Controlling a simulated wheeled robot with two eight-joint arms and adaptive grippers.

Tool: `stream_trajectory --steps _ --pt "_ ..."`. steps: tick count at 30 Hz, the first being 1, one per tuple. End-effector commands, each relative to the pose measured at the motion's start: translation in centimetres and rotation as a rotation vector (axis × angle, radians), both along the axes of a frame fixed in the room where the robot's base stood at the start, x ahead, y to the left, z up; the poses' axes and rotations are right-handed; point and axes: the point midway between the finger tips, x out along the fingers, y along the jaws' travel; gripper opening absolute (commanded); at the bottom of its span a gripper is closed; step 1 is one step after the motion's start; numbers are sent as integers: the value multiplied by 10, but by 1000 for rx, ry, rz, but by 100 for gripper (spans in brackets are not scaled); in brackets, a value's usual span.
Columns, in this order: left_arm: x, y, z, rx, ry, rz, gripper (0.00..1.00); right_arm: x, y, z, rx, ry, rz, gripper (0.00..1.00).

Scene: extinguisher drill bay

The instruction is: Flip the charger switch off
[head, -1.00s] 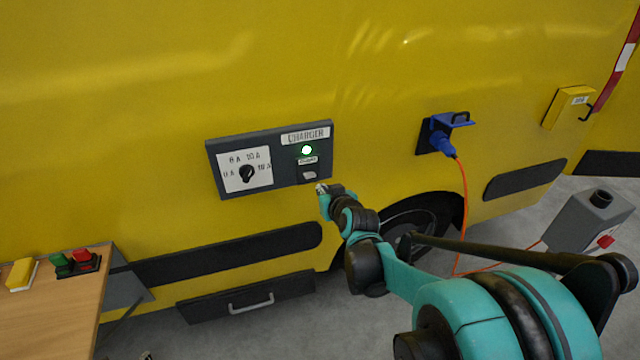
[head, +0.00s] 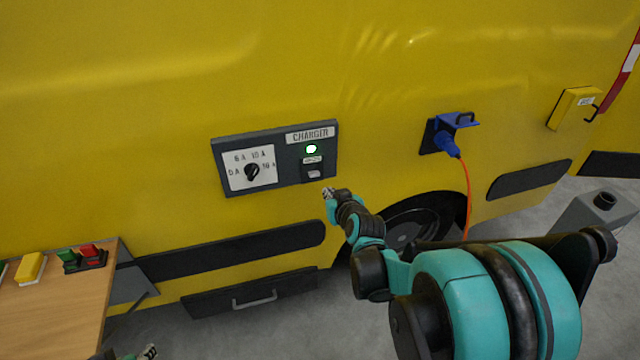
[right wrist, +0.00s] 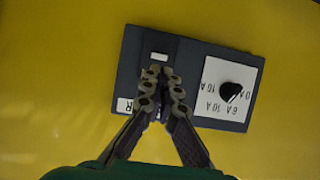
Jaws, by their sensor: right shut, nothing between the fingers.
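The dark charger panel (head: 285,187) is on the yellow van side, with a CHARGER label and a lit green lamp (head: 311,149). The small pale charger switch (head: 314,173) sits below the lamp. In the right wrist view the panel (right wrist: 190,60) appears upside down, with the switch (right wrist: 159,56) just beyond the fingertips. My right gripper (head: 328,191) is shut and empty, just below and right of the switch in the head view; contact cannot be told. In the wrist view its fingers (right wrist: 163,77) hide the lamp area. My left gripper (head: 149,352) barely shows at the bottom edge.
A black dial (head: 252,172) is on the panel's left half. Right of the panel, a blue plug (head: 446,145) has an orange cable (head: 467,195). A wooden table (head: 50,320) with a yellow block (head: 31,267) stands lower left. A grey box (head: 590,215) stands at right.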

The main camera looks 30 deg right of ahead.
Motion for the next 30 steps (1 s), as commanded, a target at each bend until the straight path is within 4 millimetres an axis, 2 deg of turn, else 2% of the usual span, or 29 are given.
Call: stream_trajectory --steps 5,18,24,30 --pt "0 0 -9 0 0 0 40 18 -4 -11 -1 0 2 0" --pt "0 0 -38 0 0 0 40 97 -23 -51 -2 -1 1 0" --pt "0 0 -45 0 0 0 40 117 -27 -59 0 -1 0 0" --pt "0 0 -46 0 0 0 40 122 -28 -60 0 -1 0 0"
